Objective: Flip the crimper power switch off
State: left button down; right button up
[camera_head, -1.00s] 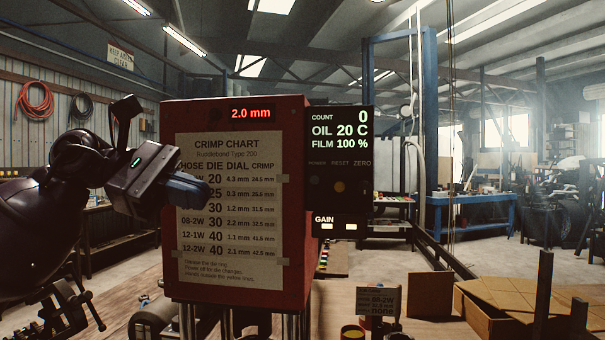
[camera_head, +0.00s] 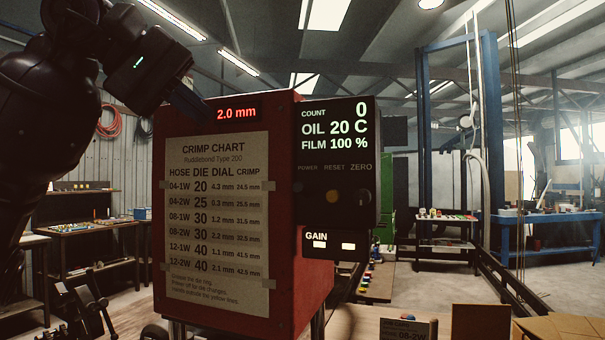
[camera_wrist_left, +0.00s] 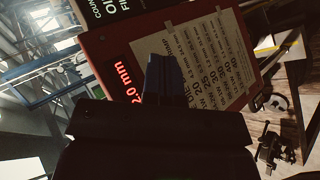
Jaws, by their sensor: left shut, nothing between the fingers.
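The red crimper (camera_head: 300,250) stands in the middle of the head view, with a paper crimp chart (camera_head: 217,220) on its front. Its black control panel (camera_head: 350,160) is on the right side, reading count 0, oil 20 C and film 100 %. The power control (camera_head: 306,184) sits under the POWER label and looks dark; its position is too dim to tell. My left gripper (camera_head: 188,103) is shut and empty, at the crimper's top left corner by the red 2.0 mm display (camera_head: 237,113). Its fingers (camera_wrist_left: 165,80) show before the crimper in the left wrist view.
A yellow button (camera_head: 333,196) and a round zero knob (camera_head: 362,196) sit right of the power control. A GAIN box (camera_head: 333,243) hangs below the panel. A small sign (camera_head: 405,329) and a cardboard box (camera_head: 481,322) stand at lower right.

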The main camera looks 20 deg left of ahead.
aim_at(254, 154)
pick_arm(q)
jog(key=shift+r, duration=0.15)
dwell(0.3)
jog(key=x, duration=0.9)
jog(key=shift+w+d+f+b, duration=0.1)
jog(key=shift+w+f+b, duration=0.1)
jog(key=shift+b, duration=0.15)
jog(key=d+f, duration=0.1)
jog(key=d, duration=0.1)
jog(key=shift+s+d+f, duration=0.1)
jog(key=shift+d+f, duration=0.25)
jog(key=shift+s+d+f, duration=0.15)
jog(key=shift+d+f, duration=0.15)
jog(key=shift+d, duration=0.15)
